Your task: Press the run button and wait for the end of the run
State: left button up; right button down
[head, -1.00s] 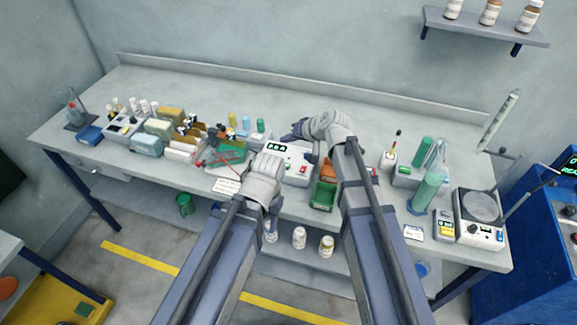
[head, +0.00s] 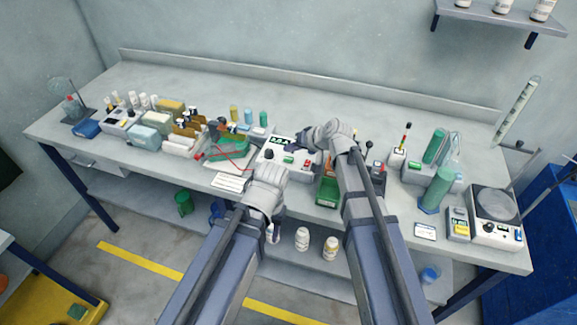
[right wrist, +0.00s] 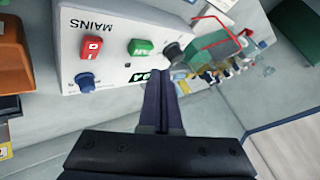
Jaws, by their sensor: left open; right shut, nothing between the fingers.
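A white power unit (head: 272,153) with a lit green display (head: 279,140) stands at the middle of the bench. Its green button (head: 288,160) and red switch (head: 306,163) face front. In the right wrist view the unit appears upside down, with the green button (right wrist: 141,47), the red switch (right wrist: 91,48) marked MAINS, and a blue knob (right wrist: 86,82). My right gripper (head: 299,147) is shut and empty above the unit; in the right wrist view its fingertips (right wrist: 159,82) partly cover the display, apart from the green button. My left gripper (head: 268,182) is open in front of the unit, its fingers mostly hidden.
The bench behind the unit is clear.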

aim_at(285, 157)
pick_arm(q)
jog(key=shift+f+b, duration=0.35)
jog(key=shift+f, duration=0.4)
pick_arm(e)
jog(key=shift+f, duration=0.8)
dwell(0.6)
pick_arm(q)
jog(key=shift+f+b, duration=0.35)
jog(key=shift+b, duration=0.05)
pick_arm(e)
jog(key=shift+f, duration=0.35)
pick_arm(q)
jog(key=shift+f+b, duration=0.5)
jog(key=shift+f, duration=0.05)
pick_arm(e)
jog(key=shift+f, duration=0.55)
pick_arm(q)
jog(key=shift+r, duration=0.1)
pick_arm(e)
jog(key=shift+r, duration=0.1)
pick_arm(q)
jog(key=shift+r+p, duration=0.9)
jog(key=shift+p, duration=0.05)
pick_arm(e)
jog(key=shift+r, duration=0.9)
notch_tip(285, 157, up, 5)
jog(key=p, duration=0.5)
pick_arm(q)
notch_tip(285, 157, up, 5)
